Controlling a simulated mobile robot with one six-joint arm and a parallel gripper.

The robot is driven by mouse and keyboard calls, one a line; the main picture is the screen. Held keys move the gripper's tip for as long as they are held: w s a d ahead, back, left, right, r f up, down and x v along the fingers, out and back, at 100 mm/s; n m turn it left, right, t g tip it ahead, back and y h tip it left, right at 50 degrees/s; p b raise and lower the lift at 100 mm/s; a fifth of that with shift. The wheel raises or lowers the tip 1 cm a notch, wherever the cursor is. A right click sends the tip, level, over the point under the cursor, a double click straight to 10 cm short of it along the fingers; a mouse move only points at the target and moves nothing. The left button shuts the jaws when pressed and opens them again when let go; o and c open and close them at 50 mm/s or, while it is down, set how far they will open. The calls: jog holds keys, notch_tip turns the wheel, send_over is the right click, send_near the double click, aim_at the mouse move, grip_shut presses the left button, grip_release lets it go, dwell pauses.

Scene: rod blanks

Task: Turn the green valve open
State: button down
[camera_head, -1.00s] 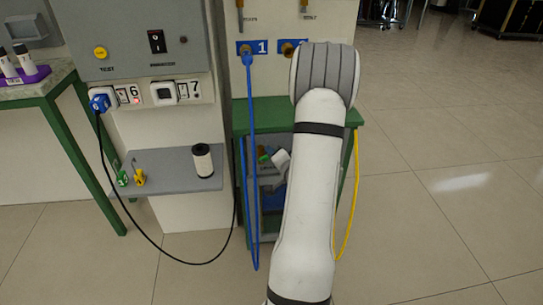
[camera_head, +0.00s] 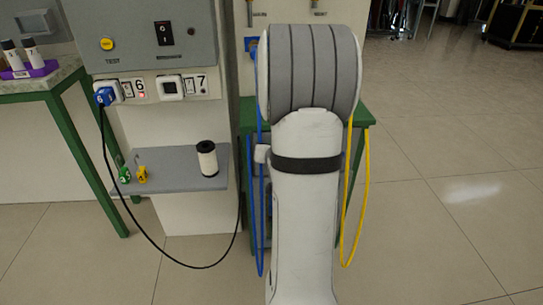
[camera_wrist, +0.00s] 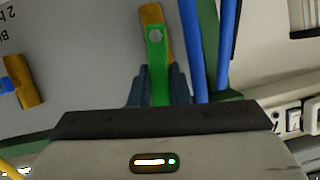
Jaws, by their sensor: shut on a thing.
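The green valve's handle (camera_wrist: 157,65) shows in the wrist view, running down from a round pivot on a brass body (camera_wrist: 151,14). The handle lies nearly in line with the visible brass. My gripper (camera_wrist: 158,92) is shut on the handle, with dark fingers on either side of it. The handle's lower end is hidden by the gripper. In the head view my arm covers the gripper and the green valve.
A second brass valve (camera_wrist: 24,82) with a blue part is at the left in the wrist view. Blue hoses (camera_wrist: 226,45) run close right of my gripper.

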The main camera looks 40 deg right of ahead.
jog(key=shift+w+a+r+n+g+h+b, duration=0.35)
jog(key=shift+n+b, duration=0.25)
jog(key=shift+b, duration=0.3)
jog(key=c, duration=1.7)
grip_release()
jog(key=o, duration=0.3)
jog(key=shift+f, duration=0.15)
jog(key=shift+o, duration=0.2)
jog(key=shift+s, duration=0.1)
jog(key=p+v, duration=0.1)
jog(key=v, duration=0.6)
jog(key=shift+s+a+p, duration=0.3)
jog(key=shift+p, duration=0.05)
